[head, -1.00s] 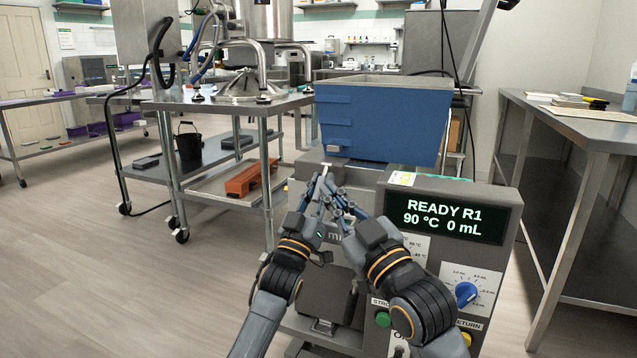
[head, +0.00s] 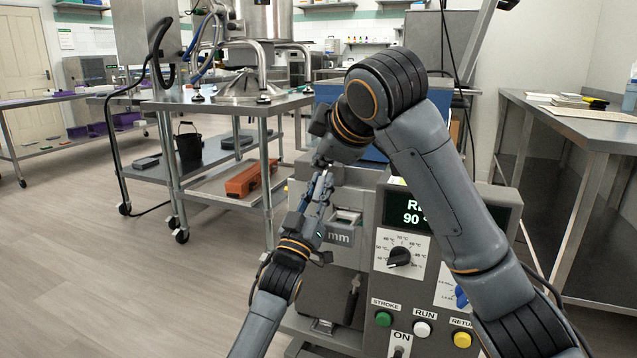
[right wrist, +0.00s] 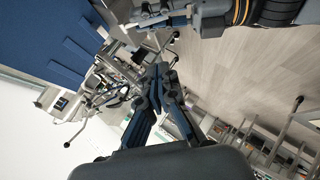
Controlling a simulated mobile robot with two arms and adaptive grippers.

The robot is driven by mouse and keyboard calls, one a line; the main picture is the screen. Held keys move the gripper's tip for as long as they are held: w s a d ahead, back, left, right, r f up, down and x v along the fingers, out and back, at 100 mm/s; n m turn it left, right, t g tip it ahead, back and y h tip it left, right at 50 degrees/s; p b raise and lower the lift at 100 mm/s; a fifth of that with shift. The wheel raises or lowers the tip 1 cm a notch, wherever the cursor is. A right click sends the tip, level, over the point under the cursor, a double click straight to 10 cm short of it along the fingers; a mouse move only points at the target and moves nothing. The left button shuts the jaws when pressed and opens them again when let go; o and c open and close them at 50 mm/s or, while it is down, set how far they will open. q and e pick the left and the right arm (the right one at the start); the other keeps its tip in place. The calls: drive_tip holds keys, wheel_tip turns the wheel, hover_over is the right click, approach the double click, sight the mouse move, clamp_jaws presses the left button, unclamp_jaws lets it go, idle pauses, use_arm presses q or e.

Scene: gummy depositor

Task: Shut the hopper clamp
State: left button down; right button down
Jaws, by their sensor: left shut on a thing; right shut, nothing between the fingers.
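The blue hopper (head: 328,94) sits on top of the gummy depositor (head: 372,225), mostly hidden behind my right arm. It also shows at the upper left of the right wrist view (right wrist: 45,45). My left gripper (head: 320,190) is shut on a small pale metal piece, apparently the lever of the hopper clamp (head: 325,178), just below the hopper at the machine's front left. Its exact angle is hard to tell. My right gripper (right wrist: 160,75) is shut and empty, beside the hopper and close above the left gripper. In the head view its wrist hides most of it.
The depositor's front carries a black dial (head: 399,257), a green button (head: 383,319), a white button (head: 422,328) and a yellow button (head: 462,340). A steel cart (head: 225,105) stands to the left and a steel table (head: 575,125) to the right. The left floor is clear.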

sight(318, 189)
use_arm(q)
drive_tip(key=shift+f, duration=0.1)
use_arm(e)
drive_tip(key=shift+w+a+f, duration=0.2)
drive_tip(key=shift+w+f, duration=1.1)
drive_tip(key=shift+w, duration=0.15)
drive_tip(key=shift+w+a+f, duration=0.25)
drive_tip(key=shift+w+f, duration=1.1)
drive_tip(key=shift+w, duration=0.15)
drive_tip(key=shift+w+a+f, duration=0.2)
drive_tip(key=shift+w+f, duration=1.1)
drive_tip(key=shift+w, duration=0.15)
use_arm(q)
drive_tip(key=shift+a, duration=0.1)
use_arm(e)
drive_tip(key=shift+w+d+f+t, duration=0.25)
drive_tip(key=shift+w+f+t, duration=0.05)
drive_tip(key=shift+f, duration=0.25)
use_arm(q)
drive_tip(key=c, duration=1.2)
unclamp_jaws()
use_arm(e)
drive_tip(key=shift+w+f, duration=0.1)
drive_tip(key=shift+f, duration=0.05)
drive_tip(key=shift+d, duration=0.1)
use_arm(q)
drive_tip(key=shift+s, duration=0.1)
